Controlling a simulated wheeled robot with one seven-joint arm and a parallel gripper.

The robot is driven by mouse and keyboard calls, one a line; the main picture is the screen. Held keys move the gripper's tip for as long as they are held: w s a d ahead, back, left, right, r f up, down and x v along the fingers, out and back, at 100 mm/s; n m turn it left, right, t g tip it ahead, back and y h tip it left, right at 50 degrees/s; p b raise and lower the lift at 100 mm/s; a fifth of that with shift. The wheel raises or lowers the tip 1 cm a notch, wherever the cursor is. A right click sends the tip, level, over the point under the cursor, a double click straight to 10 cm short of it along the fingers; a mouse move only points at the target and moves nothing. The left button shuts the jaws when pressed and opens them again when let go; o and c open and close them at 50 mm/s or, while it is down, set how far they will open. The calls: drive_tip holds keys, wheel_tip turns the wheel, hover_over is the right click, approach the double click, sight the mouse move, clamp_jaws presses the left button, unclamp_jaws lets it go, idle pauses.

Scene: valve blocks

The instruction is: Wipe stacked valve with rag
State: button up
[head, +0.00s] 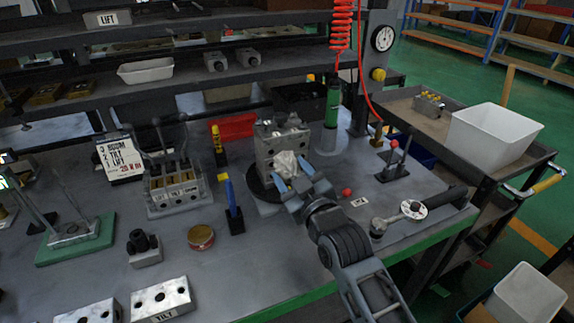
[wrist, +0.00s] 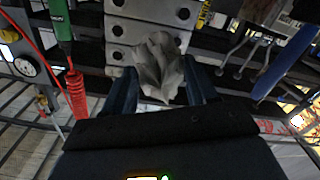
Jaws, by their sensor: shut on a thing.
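The stacked valve (head: 268,144), a grey metal block stack with round holes, stands on a dark round base (head: 258,184) in the middle of the bench. My gripper (head: 294,182) is in front of it, shut on a crumpled white rag (head: 287,164). In the wrist view the rag (wrist: 158,68) sits between my two fingers and hides part of the stacked valve (wrist: 118,30) behind it. The rag overlaps the valve's front face in both views; whether it presses on it I cannot tell.
A blue-handled tool (head: 231,198) stands left of the valve, and a green cylinder (head: 332,105) stands behind right. A red-knobbed stand (head: 393,155) is at the right. Loose valve blocks (head: 162,298) lie at the front left. A white bin (head: 493,135) sits on the cart.

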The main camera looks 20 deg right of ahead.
drive_tip(key=shift+s+d, duration=0.1)
drive_tip(key=shift+s, duration=0.75)
drive_tip(key=shift+s, duration=1.55)
